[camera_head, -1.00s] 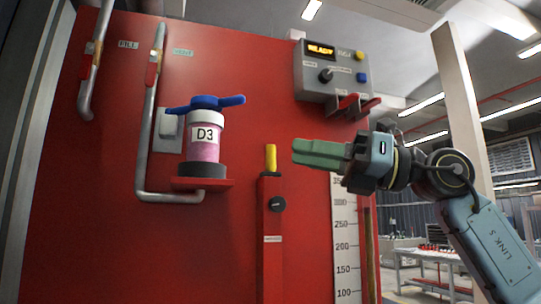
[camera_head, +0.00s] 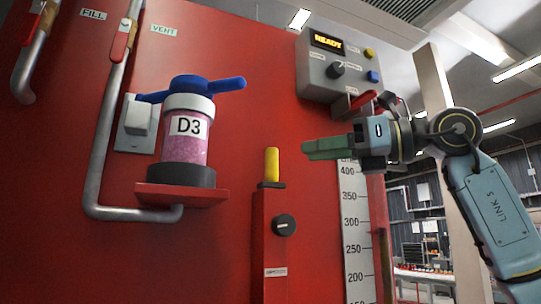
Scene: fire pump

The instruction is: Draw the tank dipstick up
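The dipstick's yellow handle (camera_head: 272,165) stands upright at the top of a red vertical tube (camera_head: 272,240) on the red tank front. A black knob (camera_head: 284,225) sits on the tube's side, with a small label below it. My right gripper (camera_head: 306,149) comes in from the right and points left at the yellow handle, to the right of it and slightly higher. A gap shows between them, and nothing shows in its green fingers. The fingers are seen edge-on, so their opening cannot be told. My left gripper is out of view.
A D3 canister (camera_head: 187,138) with a blue handle stands on a red shelf (camera_head: 170,195) at left, beside grey pipes (camera_head: 108,130). A control box (camera_head: 338,65) reading READY is above my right gripper. A white scale (camera_head: 355,225) runs down the tank's right side.

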